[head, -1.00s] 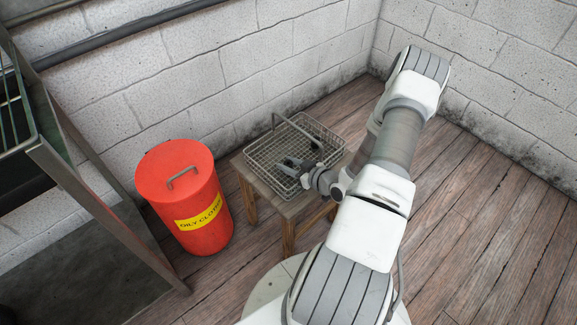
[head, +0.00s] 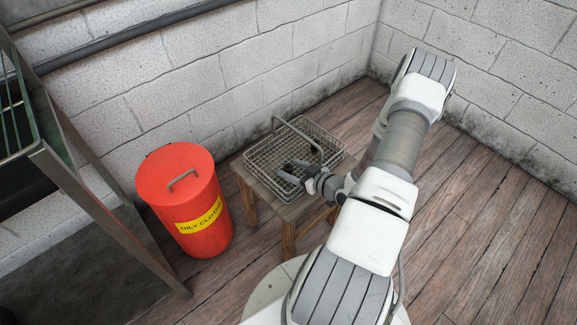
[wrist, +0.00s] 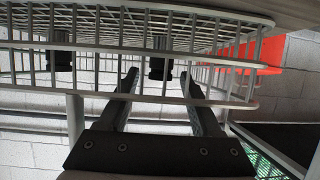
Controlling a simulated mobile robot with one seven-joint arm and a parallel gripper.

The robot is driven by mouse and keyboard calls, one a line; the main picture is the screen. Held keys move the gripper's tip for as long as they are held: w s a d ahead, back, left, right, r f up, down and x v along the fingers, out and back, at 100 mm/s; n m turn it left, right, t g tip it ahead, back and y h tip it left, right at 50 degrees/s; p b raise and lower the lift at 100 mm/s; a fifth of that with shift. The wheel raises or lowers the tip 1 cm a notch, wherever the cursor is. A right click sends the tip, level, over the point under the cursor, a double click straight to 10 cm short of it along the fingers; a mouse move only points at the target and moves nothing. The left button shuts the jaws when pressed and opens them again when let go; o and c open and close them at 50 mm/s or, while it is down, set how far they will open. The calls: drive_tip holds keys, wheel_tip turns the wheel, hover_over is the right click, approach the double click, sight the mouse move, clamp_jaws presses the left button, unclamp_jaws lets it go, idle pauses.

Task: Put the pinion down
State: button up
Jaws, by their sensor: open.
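My gripper (head: 288,171) is open at the near side of a wire basket (head: 262,158), seen in the head view. In the wrist view my two fingers (wrist: 159,84) are spread apart, with nothing held between them. Beyond the fingertips, behind the basket's wires (wrist: 230,49), is a dark, stepped cylindrical part (wrist: 157,68), likely the pinion. A second dark cylindrical part (wrist: 61,58) shows to its left. The wires partly cover both, and I cannot tell for sure which is the pinion.
The basket, with a raised handle, stands on a small wooden stool (head: 288,233). A red oily-cloths bin (head: 180,205) stands left of it. A metal-framed rack (head: 90,205) is at far left. Block walls close in behind; the floor at right is clear.

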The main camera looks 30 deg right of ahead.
drive_tip(key=p+v, duration=0.2)
drive_tip(key=v, duration=0.8)
drive_tip(key=shift+r, duration=0.1)
